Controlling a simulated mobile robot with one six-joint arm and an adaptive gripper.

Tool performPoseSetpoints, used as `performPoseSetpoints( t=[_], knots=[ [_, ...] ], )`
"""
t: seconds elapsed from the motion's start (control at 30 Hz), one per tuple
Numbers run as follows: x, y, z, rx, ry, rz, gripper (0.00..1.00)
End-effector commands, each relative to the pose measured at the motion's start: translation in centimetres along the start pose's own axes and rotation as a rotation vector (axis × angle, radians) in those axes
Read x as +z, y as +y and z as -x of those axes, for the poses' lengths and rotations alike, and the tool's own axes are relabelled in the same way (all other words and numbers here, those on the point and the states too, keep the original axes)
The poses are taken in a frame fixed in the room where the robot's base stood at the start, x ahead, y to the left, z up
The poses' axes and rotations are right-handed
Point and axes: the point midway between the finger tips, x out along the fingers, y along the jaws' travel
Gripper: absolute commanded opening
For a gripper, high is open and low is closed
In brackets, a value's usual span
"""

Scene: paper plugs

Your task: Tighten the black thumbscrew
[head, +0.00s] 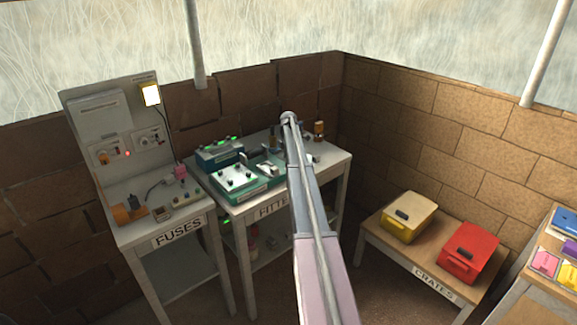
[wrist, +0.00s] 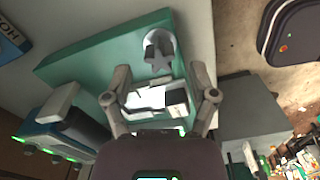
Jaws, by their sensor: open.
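In the wrist view my gripper (wrist: 160,70) is open, with one finger on each side and nothing held between them. A dark grey star-shaped knob (wrist: 158,58), perhaps the thumbscrew, stands on a pale round base on a teal box (wrist: 90,72). It lies close to the line between my fingertips; I cannot tell its height from them, and no touch shows. Below it is a white panel with a dark block (wrist: 177,101). In the head view teal boxes with small dark knobs (head: 240,181) stand on the middle table. My arm hides part of that table, and my gripper is not clear there.
A fuse bench (head: 178,240) with a lamp (head: 151,94) stands left. A low bench to the right holds a yellow crate (head: 408,218) and a red crate (head: 469,254). In the wrist view a blue-and-grey device (wrist: 62,130) lies at the lower left.

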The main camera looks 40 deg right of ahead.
Motion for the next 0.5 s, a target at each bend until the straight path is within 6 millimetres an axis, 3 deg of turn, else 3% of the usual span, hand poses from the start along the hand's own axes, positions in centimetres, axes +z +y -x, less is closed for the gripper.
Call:
performPoseSetpoints(
  t=[0.5],
  knots=[
    [0.0, 0.0, -2.0, 0.000, 0.000, 0.000, 0.74]
  ],
)
